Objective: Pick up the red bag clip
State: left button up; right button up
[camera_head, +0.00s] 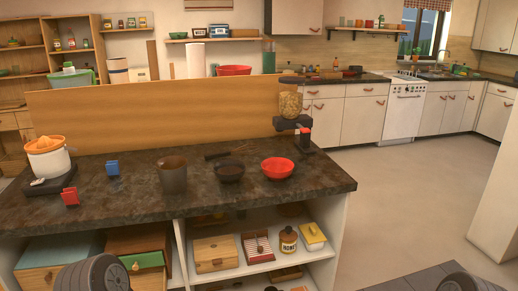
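The red bag clip (70,196) stands on the dark stone counter (130,215) at the left, close to the front edge. It is small, and its fine shape is hard to make out. A similar blue clip (113,168) stands behind it and to its right. Neither of my grippers is in view. Only dark grey rounded parts, which look like my arms, show at the bottom left and bottom right edges. Nothing covers the red clip.
Shelves with boxes lie below the counter.

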aim_at(74, 189)
jog(key=u, duration=1.2)
